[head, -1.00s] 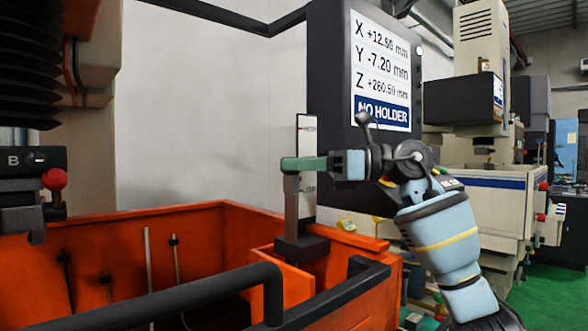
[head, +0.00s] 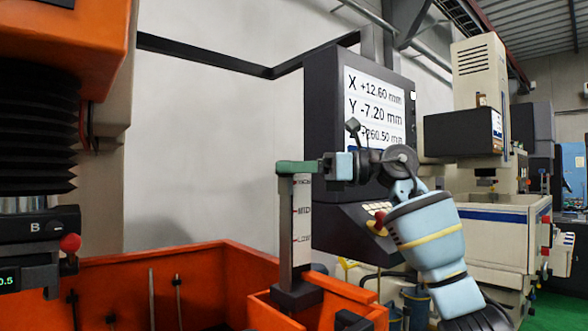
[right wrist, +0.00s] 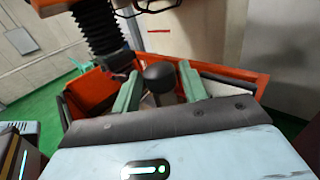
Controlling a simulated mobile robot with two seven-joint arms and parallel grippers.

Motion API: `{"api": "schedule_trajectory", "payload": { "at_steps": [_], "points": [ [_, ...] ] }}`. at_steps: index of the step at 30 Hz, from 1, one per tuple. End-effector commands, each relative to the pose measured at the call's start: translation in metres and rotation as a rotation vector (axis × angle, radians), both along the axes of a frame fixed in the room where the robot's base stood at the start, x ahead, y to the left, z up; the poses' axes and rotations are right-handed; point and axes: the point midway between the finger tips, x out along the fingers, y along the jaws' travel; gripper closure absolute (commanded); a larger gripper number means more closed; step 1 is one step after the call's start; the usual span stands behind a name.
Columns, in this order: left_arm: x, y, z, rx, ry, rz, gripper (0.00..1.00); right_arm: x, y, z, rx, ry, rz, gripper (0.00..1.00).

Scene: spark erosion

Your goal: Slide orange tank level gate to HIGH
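The level gate's grey bar (head: 285,232) stands upright from a black base at the corner of the orange tank (head: 340,288). Beside it is a white scale (head: 302,222) with LOW, MID and a top mark partly covered. My right gripper (head: 288,168) is at the top of the bar, about level with the scale's top end. The head view hides the knob. My left gripper is not in view.
A dark control console (head: 345,225) with a position display stands close behind my right gripper. The orange machine head with black bellows (head: 35,125) hangs at the left. Thin rods stand inside the tank. A white wall lies behind.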

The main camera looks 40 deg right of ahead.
Motion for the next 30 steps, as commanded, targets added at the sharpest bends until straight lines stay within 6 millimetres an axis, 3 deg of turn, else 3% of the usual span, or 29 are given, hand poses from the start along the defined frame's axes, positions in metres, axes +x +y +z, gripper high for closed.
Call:
{"api": "schedule_trajectory", "payload": {
  "at_steps": [8, 21, 30],
  "points": [
    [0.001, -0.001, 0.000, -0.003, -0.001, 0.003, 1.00, -0.001, -0.002, -0.001, -0.001, 0.001, -0.001, 0.57],
    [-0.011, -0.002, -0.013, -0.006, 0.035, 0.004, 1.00, -0.039, -0.049, -0.002, 0.000, 0.004, -0.003, 0.57],
    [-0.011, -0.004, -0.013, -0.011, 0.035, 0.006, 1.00, -0.051, -0.060, 0.000, 0.000, 0.000, 0.000, 0.57]
  ]
}}
